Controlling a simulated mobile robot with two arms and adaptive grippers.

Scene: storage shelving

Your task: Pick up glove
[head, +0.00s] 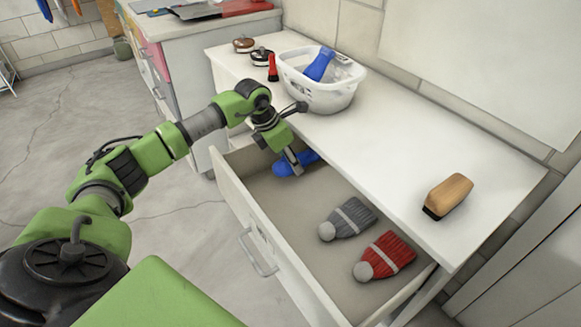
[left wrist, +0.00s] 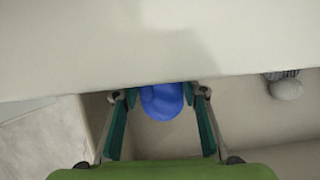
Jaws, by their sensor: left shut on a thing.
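A blue glove (head: 308,157) is at the far end of the open drawer, partly covered by my left gripper (head: 293,160). The gripper reaches down into the drawer and is shut on the glove. In the left wrist view the blue glove (left wrist: 162,101) shows between the two fingers of my left gripper (left wrist: 160,96). The rest of it is hidden under the tabletop edge. Another blue item, which looks like a glove (head: 320,64), lies in the white basket (head: 325,97) on the counter. My right gripper is not in view.
The open drawer (head: 262,205) also holds a grey knit hat (head: 347,218) and a red knit hat (head: 385,256). On the counter (head: 400,147) are a wooden brush (head: 448,195), a red-and-black item (head: 272,68) and two small round items. The counter overhangs the drawer's back part.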

